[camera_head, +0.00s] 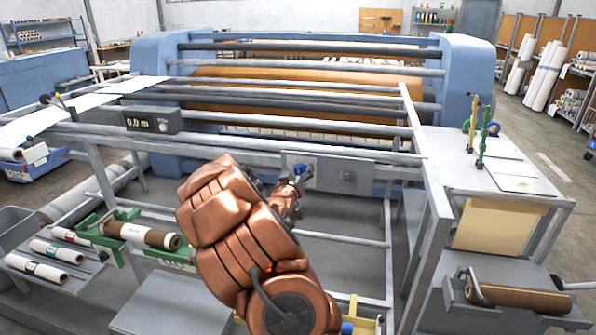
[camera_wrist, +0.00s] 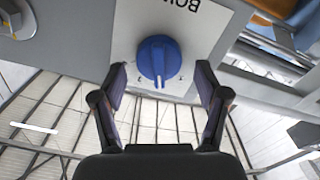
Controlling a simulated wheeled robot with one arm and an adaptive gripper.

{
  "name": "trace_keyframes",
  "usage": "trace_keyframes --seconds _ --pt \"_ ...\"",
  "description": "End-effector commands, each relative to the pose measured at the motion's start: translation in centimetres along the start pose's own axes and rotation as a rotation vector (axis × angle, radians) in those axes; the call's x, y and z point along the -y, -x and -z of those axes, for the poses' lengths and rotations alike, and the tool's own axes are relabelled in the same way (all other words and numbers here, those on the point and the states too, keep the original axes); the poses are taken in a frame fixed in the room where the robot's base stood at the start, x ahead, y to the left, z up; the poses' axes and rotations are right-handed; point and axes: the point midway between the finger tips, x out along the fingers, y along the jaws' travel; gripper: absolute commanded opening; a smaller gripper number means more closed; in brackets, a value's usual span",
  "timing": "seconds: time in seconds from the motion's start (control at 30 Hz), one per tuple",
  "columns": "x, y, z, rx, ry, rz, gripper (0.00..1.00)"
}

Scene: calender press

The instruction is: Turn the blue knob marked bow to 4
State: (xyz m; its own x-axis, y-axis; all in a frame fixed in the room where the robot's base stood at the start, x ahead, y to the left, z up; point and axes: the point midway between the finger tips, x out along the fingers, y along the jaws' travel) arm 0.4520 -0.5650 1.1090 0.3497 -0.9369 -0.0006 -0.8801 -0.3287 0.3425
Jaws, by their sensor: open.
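The blue knob (camera_wrist: 159,59) sits on a pale panel plate (camera_wrist: 200,57) in the wrist view. Black lettering beginning "BO" shows upside down at the plate's top, partly cut off by the frame edge. Small marks ring the knob, but their numbers are too small to read. My gripper (camera_wrist: 161,80) is open, with one finger on each side of the knob and gaps between. I cannot tell whether the fingertips reach the knob's depth. In the head view the blue knob (camera_head: 300,169) shows at the panel, partly hidden by my arm's end.
A second, grey knob (camera_head: 347,175) is to the right on the same panel; part of it shows at the wrist view's upper left. A display box (camera_head: 152,121) reading "0.0 m" is on the rail at left. Rails and rollers of the press surround the panel.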

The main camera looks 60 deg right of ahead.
Motion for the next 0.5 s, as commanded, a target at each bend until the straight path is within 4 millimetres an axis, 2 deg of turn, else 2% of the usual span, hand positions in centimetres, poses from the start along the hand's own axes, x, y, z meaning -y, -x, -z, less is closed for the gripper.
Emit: trace_keyframes --seconds 0.27,0.5 --pt "-0.04 -0.07 -0.01 0.000 0.000 -0.001 0.74" --pt "-0.03 -0.06 -0.01 0.000 0.000 -0.001 0.49"
